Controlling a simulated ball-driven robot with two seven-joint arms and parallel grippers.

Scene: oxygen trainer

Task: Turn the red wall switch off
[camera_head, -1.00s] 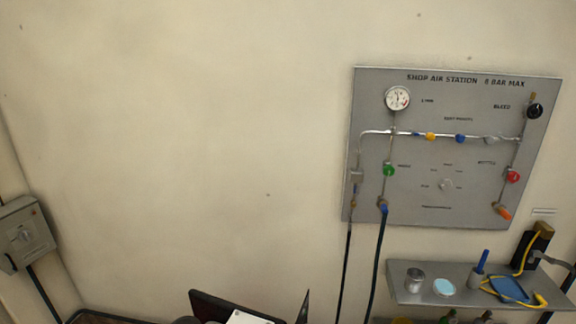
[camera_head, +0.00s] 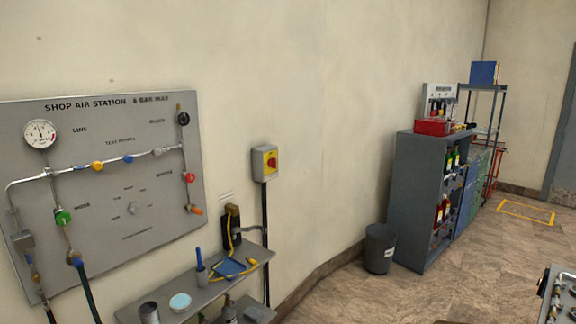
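The red wall switch (camera_head: 271,160) is a red knob on a yellow plate, set on a small grey box (camera_head: 259,150) on the wall, right of the air station panel. A dark cable runs down the wall below the box. The knob is too small for me to tell its on or off setting. Neither of my grippers is in view.
The grey air station panel (camera_head: 110,258) with gauge, pipes and coloured valves is at left. A metal shelf (camera_head: 222,290) with a cup, blue tool and yellow cord juts out below the switch. A bin (camera_head: 380,250) and a grey cabinet (camera_head: 412,205) stand right, with open floor (camera_head: 470,262) beyond.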

